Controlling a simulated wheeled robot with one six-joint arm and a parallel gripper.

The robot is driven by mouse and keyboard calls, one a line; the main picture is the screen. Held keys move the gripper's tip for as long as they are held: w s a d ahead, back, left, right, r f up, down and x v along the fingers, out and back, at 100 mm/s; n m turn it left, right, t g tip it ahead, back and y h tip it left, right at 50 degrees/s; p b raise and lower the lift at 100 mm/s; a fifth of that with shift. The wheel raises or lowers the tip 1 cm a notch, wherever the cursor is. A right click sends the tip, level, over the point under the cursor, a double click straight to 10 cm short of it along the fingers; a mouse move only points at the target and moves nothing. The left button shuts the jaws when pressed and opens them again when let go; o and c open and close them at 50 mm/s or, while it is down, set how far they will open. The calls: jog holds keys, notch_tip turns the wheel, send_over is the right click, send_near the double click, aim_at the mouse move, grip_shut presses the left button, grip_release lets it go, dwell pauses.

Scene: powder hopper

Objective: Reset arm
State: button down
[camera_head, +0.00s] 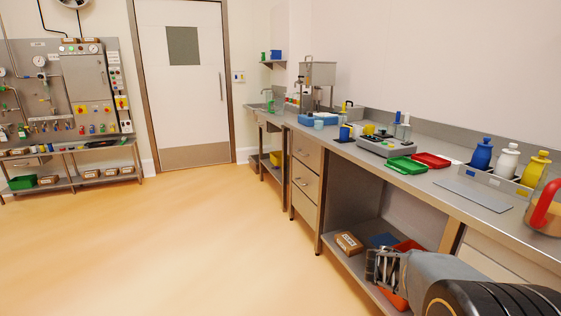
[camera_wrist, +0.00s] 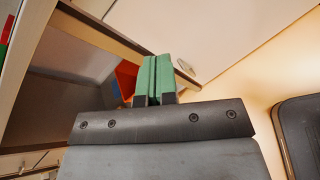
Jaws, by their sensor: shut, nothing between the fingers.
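My gripper (camera_head: 376,268) is at the lower right of the head view, low in front of the bench's under-shelf. It points to the left, with the grey arm behind it. In the wrist view, the green finger pads (camera_wrist: 153,78) are pressed together with nothing between them. The powder hopper (camera_head: 318,82) looks like the metal box on a stand at the far end of the bench. It stands well apart from my gripper.
The steel bench (camera_head: 440,182) runs along the right wall with trays, bottles and a scale on it. A red bin (camera_head: 408,246) and a cardboard box (camera_head: 349,243) sit on the shelf beside my gripper. The floor (camera_head: 190,240) to the left is clear.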

jog(key=s+a+r+m+y+p, duration=0.4)
jog(key=a+r+p, duration=0.2)
jog(key=a+r, duration=0.1)
jog(key=s+a+r+m+t+y+p, duration=0.1)
jog(key=s+a+r+m+y+p, duration=0.2)
jog(key=a+r+m+y+p, duration=0.2)
jog(key=s+a+r+m+y+p, duration=0.4)
jog(key=a+r+m+y+p, duration=0.1)
jog(key=a+r+p, duration=0.4)
jog(key=shift+s+a+r+t, duration=0.3)
jog(key=shift+a+r+t, duration=0.1)
jog(key=shift+a, duration=0.7)
jog(key=shift+d, duration=0.15)
